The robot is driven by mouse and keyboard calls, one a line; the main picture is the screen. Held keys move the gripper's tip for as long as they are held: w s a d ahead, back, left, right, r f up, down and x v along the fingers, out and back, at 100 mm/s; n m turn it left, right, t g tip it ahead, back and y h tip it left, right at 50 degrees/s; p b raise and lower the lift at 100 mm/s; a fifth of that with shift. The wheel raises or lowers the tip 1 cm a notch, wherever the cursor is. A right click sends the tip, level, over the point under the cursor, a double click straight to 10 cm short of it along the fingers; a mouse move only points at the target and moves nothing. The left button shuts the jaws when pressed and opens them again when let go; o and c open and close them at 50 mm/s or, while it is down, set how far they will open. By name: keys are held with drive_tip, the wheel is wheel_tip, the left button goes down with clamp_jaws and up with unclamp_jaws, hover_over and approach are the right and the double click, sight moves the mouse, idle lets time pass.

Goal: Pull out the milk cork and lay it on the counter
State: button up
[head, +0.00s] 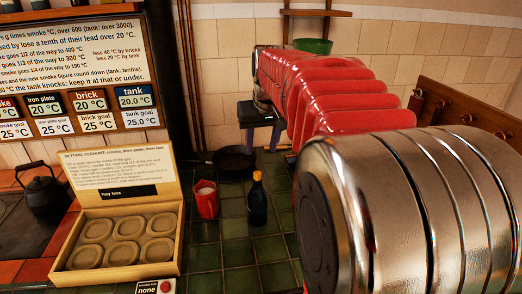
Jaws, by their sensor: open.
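A dark bottle (258,206) stands upright on the green-tiled counter (236,240). A small tan-yellow cork (257,176) sits at its top. No label is readable, so I cannot tell whether it holds milk. My gripper (261,147) hangs at the end of my arm, fingers pointing down, open with nothing visible between them. In the picture it is just above the cork, apart from it; how far behind the bottle it is I cannot tell. My arm hides the counter to the right.
A red cup (207,204) with pale contents stands left of the bottle. A black pan (231,160) lies behind. A wooden box (120,240) with several round-cornered hollows and a raised lid is at left, near a dark kettle (44,193). Green tiles in front of the bottle are clear.

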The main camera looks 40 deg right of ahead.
sight(257, 172)
drive_tip(key=x, duration=1.3)
drive_tip(key=shift+w+f, duration=0.25)
drive_tip(key=shift+f, duration=0.05)
drive_tip(key=shift+c, duration=0.7)
clamp_jaws()
drive_tip(key=shift+r, duration=0.4)
idle(0.7)
drive_tip(key=shift+r, duration=0.9)
wheel_tip(257, 172, up, 6)
idle(0.8)
